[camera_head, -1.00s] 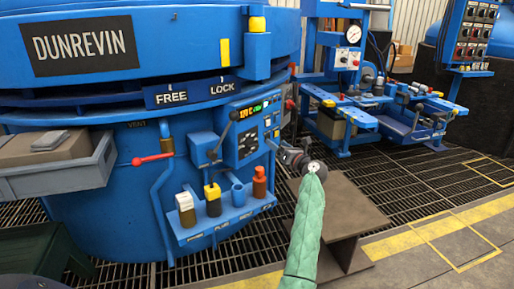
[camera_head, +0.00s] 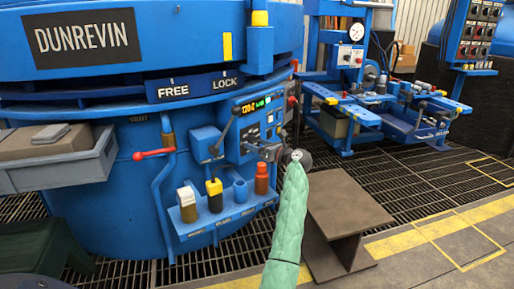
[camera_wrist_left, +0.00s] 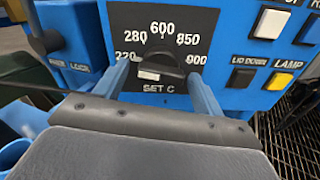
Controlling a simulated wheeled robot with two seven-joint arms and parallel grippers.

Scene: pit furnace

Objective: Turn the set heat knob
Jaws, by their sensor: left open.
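The set heat knob (camera_wrist_left: 160,62) is a dark round knob with a white mark on its lower side, on a black dial plate (camera_wrist_left: 122,20) numbered 220 to 900 and lettered "SET C". My left gripper (camera_wrist_left: 158,74) is open, with one finger on each side of the knob in the left wrist view. I cannot tell whether the fingers touch it. In the head view the left gripper (camera_head: 264,150) is at the lower part of the control panel (camera_head: 238,126) and hides the knob at least partly. My right gripper is not in view.
A blue shelf (camera_head: 195,228) with several small containers is below. White and yellow buttons (camera_wrist_left: 278,80) are right of the dial. A brown steel beam (camera_head: 345,205) stands on the grating to the right.

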